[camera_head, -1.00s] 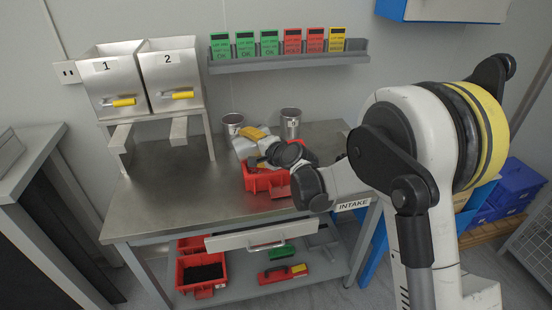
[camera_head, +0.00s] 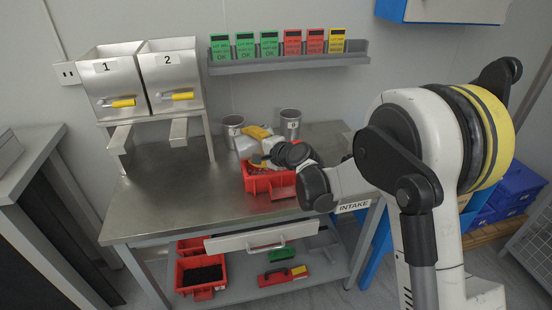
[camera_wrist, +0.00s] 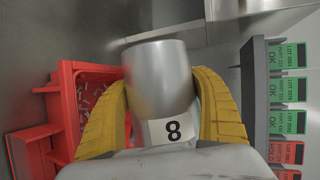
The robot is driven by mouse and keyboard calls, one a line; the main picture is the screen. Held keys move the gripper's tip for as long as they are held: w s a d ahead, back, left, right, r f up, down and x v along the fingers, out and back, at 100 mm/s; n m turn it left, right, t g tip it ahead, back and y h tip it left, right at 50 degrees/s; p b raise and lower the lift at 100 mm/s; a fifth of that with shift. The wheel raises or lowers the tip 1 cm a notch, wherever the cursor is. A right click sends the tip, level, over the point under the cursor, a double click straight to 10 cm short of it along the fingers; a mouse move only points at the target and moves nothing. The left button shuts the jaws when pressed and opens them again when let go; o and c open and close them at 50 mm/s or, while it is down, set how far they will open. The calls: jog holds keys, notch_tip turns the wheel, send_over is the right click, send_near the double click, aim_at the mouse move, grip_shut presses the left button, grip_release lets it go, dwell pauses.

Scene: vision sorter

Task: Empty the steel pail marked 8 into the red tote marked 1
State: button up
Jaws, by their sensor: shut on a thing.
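The steel pail marked 8 (camera_wrist: 165,75) is between the yellow fingers of my gripper (camera_wrist: 163,112), which is shut on it. Its label faces the wrist camera; its inside is hidden. A red tote (camera_wrist: 70,110) with small pale pieces in it lies beside the pail, to the left in the wrist view. In the head view the red tote (camera_head: 268,188) stands on the steel table, just below my gripper (camera_head: 258,140). No number on it can be read. The held pail cannot be made out clearly in the head view.
Two other steel pails (camera_head: 232,128) (camera_head: 290,123) stand at the table's back. A grey rack of green, red and yellow cards (camera_head: 290,62) hangs above. Steel bins 1 and 2 (camera_head: 140,80) stand at the left. The table's left part is clear. Red bins (camera_head: 202,275) sit on the lower shelf.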

jog(key=shift+w+d+r+m+y+b, duration=0.2)
jog(key=shift+d+r+m+y+b, duration=0.25)
jog(key=shift+r+m, duration=0.3)
dwell(1.2)
jog(key=shift+w+d+r+m+y+b, duration=0.25)
jog(key=shift+d+r+m+y+b, duration=0.25)
jog(key=shift+m, duration=0.45)
dwell(0.9)
